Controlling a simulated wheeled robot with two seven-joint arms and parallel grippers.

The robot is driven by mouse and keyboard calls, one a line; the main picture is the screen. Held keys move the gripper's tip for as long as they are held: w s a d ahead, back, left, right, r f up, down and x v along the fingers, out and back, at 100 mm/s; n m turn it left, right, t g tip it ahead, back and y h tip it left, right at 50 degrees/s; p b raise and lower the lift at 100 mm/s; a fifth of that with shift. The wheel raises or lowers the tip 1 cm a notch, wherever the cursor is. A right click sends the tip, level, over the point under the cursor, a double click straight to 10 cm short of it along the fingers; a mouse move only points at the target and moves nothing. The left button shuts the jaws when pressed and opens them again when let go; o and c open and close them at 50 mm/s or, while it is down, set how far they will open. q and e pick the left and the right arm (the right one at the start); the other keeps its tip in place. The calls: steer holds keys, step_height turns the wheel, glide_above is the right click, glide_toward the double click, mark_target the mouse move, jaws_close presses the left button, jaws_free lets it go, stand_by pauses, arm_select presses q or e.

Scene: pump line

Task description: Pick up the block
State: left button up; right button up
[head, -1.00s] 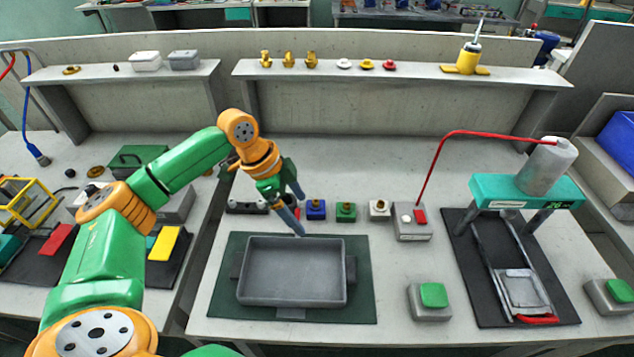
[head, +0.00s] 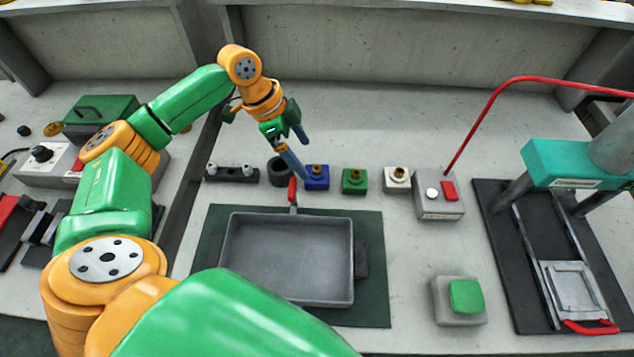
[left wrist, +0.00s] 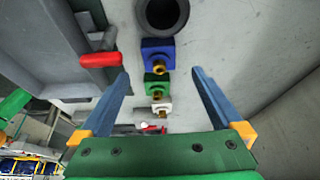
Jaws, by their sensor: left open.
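Three small blocks with brass fittings on top stand in a row behind the grey tray: a blue block (head: 318,183), a green block (head: 354,184) and a white block (head: 396,182). In the left wrist view the blue block (left wrist: 158,52), green block (left wrist: 157,86) and white block (left wrist: 160,107) line up between the fingers. My left gripper (head: 303,156) is open and empty, its fingers pointing down by the blue block and overlapping its left edge in the head view. The left wrist view shows both fingers (left wrist: 161,84) apart. My right gripper is not in view.
The grey tray (head: 290,303) with a red handle (head: 292,190) lies on a green mat. A dark ring (head: 279,172) stands left of the blue block. A grey box with a red switch (head: 438,207), a green button (head: 466,296) and a teal press (head: 570,165) are to the right.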

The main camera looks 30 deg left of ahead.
mark_target(315, 167)
arm_select(q)
steer(key=x, duration=0.5)
steer(key=p+x, duration=0.1)
steer(key=x, duration=0.1)
steer(key=shift+w+d+f, duration=0.1)
steer(key=shift+d+f, duration=0.05)
steer(key=shift+d, duration=0.2)
jaws_close()
